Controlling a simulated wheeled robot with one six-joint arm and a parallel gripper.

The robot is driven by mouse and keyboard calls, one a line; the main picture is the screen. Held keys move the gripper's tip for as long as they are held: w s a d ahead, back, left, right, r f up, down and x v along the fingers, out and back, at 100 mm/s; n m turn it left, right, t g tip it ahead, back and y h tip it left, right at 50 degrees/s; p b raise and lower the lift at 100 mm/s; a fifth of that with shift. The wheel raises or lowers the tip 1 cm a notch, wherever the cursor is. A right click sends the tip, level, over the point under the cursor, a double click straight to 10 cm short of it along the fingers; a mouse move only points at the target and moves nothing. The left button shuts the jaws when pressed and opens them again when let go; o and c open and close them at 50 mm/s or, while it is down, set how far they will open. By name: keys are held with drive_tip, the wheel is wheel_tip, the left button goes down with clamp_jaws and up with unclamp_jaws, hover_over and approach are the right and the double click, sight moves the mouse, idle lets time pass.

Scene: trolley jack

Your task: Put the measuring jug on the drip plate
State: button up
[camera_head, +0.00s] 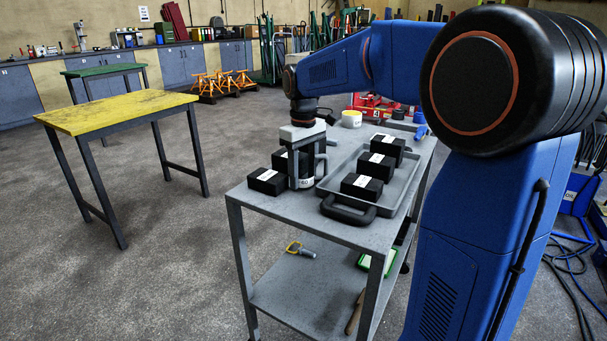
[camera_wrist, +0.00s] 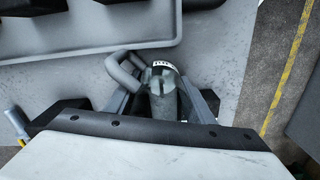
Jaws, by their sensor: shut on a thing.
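The measuring jug (camera_head: 307,182) is a grey, see-through-looking vessel with a side handle and a white label. It stands upright at the trolley's left side, among black boxes. My gripper (camera_head: 302,172) reaches down over it, with its fingers on either side, shut on it. In the wrist view the jug (camera_wrist: 164,92) sits between the fingers, its looped handle to the left. I cannot tell whether its base touches the trolley top. I cannot clearly pick out the drip plate; a shallow grey tray (camera_head: 338,180) lies just right of the jug.
Black labelled boxes (camera_head: 267,181) stand beside the jug and in the tray. A black handle (camera_head: 348,211) sticks out at the tray's front. The grey trolley (camera_head: 300,218) has a lower shelf with tools. A yellow-topped table (camera_head: 118,111) stands apart at left, its top bare.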

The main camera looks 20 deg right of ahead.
drive_tip(key=shift+f, duration=0.1)
drive_tip(key=o, duration=1.1)
